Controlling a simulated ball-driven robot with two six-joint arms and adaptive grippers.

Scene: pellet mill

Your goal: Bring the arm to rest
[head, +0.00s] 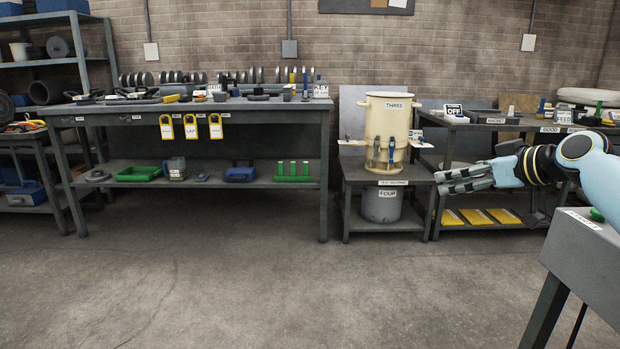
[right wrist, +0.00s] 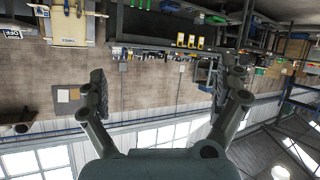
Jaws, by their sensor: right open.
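My right arm (head: 590,165) comes in from the right edge of the head view, raised above a grey table at the right. Its gripper (head: 450,178) points left, in front of the shelving to the right of the cream drum. In the right wrist view the gripper (right wrist: 165,95) is open, with its two fingers wide apart and nothing between them. That view is upside down and shows wall, windows and benches beyond the fingers. My left gripper is not in view.
A long workbench (head: 205,107) with tools, yellow tags and a lower shelf stands at the back. A cream drum marked THREE (head: 388,115) stands on a low table. A grey table (head: 585,245) is at the right front. The concrete floor (head: 260,285) ahead is clear.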

